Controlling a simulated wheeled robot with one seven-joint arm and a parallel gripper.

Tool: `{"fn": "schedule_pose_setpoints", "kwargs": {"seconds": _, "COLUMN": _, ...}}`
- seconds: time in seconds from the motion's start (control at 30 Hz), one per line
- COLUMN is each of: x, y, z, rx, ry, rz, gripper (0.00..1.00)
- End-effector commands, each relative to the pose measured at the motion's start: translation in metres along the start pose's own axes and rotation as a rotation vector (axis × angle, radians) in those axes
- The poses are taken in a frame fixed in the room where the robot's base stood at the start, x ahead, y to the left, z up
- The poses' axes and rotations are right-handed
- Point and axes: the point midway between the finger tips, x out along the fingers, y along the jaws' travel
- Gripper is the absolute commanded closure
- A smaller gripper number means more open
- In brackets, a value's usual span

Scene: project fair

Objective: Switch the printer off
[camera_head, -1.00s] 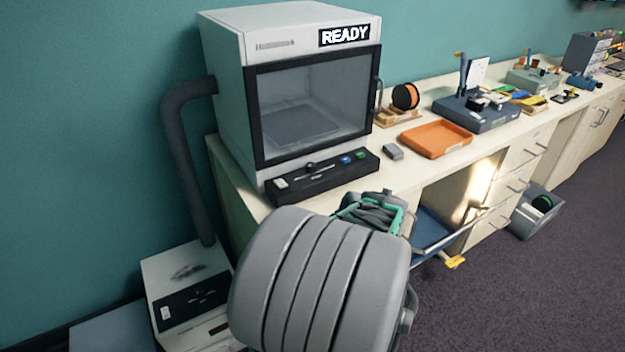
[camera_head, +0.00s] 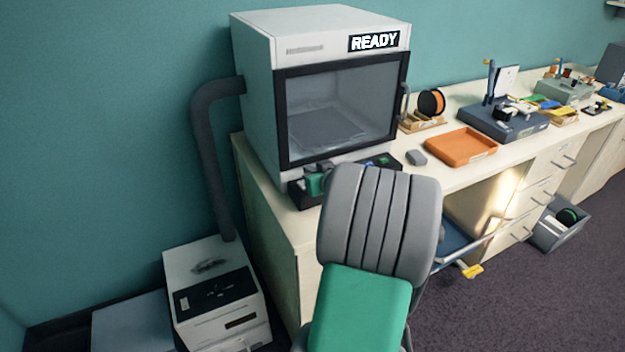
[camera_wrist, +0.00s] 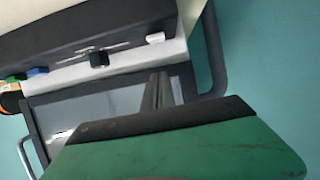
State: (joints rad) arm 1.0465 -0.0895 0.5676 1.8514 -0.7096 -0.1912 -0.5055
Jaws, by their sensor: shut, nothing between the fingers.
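The printer (camera_head: 265,110) is a pale grey cabinet with a dark-framed glass door and a lit READY display (camera_head: 374,41). Its black control panel (camera_head: 303,199) runs along the front base, partly hidden by my arm. In the wrist view the panel (camera_wrist: 60,40) shows a white switch (camera_wrist: 155,37), a black slider knob (camera_wrist: 99,58), and blue (camera_wrist: 38,71) and green (camera_wrist: 15,78) buttons. My gripper (camera_head: 316,184) is at the left part of the panel, hiding the switch in the head view. In the wrist view my gripper (camera_wrist: 158,82) is shut and empty, near the white switch; contact cannot be told.
A grey hose (camera_head: 210,150) runs from the printer to a floor unit (camera_head: 205,262) with its own dark panel. On the bench right of the printer are a small grey block (camera_head: 416,158), an orange tray (camera_head: 461,146) and a spool (camera_head: 431,103).

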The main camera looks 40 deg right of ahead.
Motion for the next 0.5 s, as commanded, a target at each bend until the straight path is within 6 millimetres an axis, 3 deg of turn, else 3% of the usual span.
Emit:
{"fn": "schedule_pose_setpoints", "kwargs": {"seconds": 0.03, "x": 0.011, "y": -0.002, "z": -0.001, "rx": 0.001, "ry": -0.003, "rz": -0.004, "gripper": 1.00}}
{"fn": "schedule_pose_setpoints", "kwargs": {"seconds": 0.23, "x": 0.015, "y": 0.000, "z": 0.032, "rx": 0.003, "ry": -0.003, "rz": 0.000, "gripper": 1.00}}
{"fn": "schedule_pose_setpoints", "kwargs": {"seconds": 0.5, "x": 0.017, "y": 0.001, "z": 0.040, "rx": 0.001, "ry": -0.001, "rz": 0.002, "gripper": 1.00}}
